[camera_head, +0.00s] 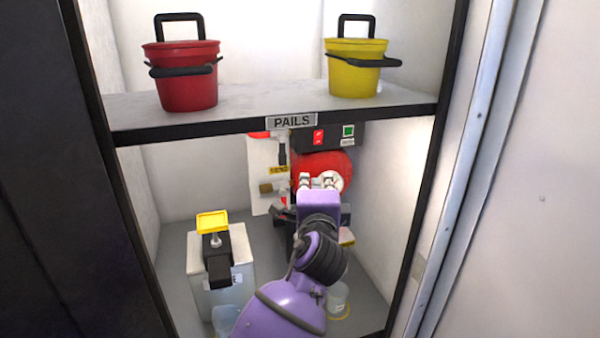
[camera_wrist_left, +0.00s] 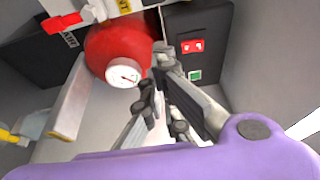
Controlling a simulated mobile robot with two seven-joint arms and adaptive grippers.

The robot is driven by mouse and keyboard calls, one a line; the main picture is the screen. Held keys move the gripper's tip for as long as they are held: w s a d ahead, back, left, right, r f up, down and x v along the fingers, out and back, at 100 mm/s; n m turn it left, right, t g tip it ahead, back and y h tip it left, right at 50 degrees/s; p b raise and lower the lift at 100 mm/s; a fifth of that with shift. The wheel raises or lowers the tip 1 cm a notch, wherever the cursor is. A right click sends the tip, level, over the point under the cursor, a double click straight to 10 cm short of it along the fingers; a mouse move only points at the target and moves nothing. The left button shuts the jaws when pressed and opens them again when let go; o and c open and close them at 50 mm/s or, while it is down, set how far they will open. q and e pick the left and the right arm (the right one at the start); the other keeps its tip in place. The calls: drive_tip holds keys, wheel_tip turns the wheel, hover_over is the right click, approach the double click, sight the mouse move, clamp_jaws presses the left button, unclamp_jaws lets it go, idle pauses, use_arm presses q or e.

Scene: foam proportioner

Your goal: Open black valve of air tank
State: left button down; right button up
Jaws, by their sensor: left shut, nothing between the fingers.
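The red air tank (camera_head: 318,163) sits in the lower compartment under the shelf, with a round white gauge on its front. The tank (camera_wrist_left: 105,48) and its gauge (camera_wrist_left: 123,75) also show in the left wrist view. My left gripper (camera_head: 318,181) is in front of the tank, beside the gauge. In the wrist view its fingers (camera_wrist_left: 156,82) are shut and empty, close to the right side of the gauge. I cannot pick out the black valve clearly; the fingers and arm hide part of the tank front. My right gripper is not in view.
A black switch box (camera_head: 328,136) with red and green switches is above the tank. A shelf (camera_head: 240,110) holds a red pail (camera_head: 187,85) and a yellow pail (camera_head: 354,72). A white container (camera_head: 220,278) with a yellow-topped part stands lower left. Cabinet walls flank my arm.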

sight(282, 150)
use_arm(q)
drive_tip(key=w+a+p, duration=0.1)
drive_tip(key=w+a, duration=0.2)
drive_tip(key=w, duration=0.6)
drive_tip(key=shift+f, duration=0.15)
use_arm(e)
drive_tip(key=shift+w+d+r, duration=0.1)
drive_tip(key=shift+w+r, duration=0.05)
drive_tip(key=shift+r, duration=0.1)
use_arm(q)
drive_tip(key=shift+w, duration=0.1)
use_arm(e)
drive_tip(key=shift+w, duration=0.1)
use_arm(q)
drive_tip(key=shift+w+a+f, duration=0.1)
drive_tip(key=shift+w, duration=0.05)
